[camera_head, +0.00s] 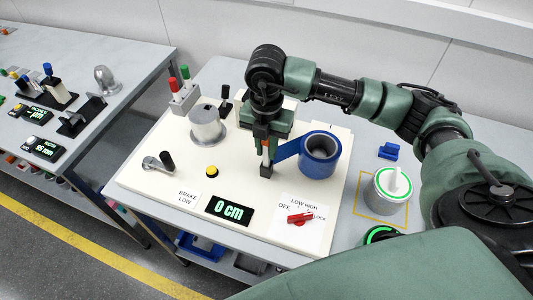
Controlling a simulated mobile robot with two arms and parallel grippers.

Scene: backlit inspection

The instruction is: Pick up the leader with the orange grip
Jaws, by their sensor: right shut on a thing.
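My right gripper (266,133) reaches down from above over the cream panel (235,215) and is shut on the orange grip of the leader. Only a little orange shows between the fingers. The lower part of the leader (266,161) shows as a pale and dark piece below the fingertips. A dark block (266,171) stands on the panel right under it; I cannot tell if they touch. A blue band runs from the leader to a blue roll (320,146) just to the right. My left gripper is not in view.
A metal cylinder (207,127), red and green levers (180,85), a yellow button (211,169) and a crank (158,162) stand to the left. The display (229,210) reads 0 cm. A red switch (301,218) is at front right. A grey canister (386,192) stands farther right.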

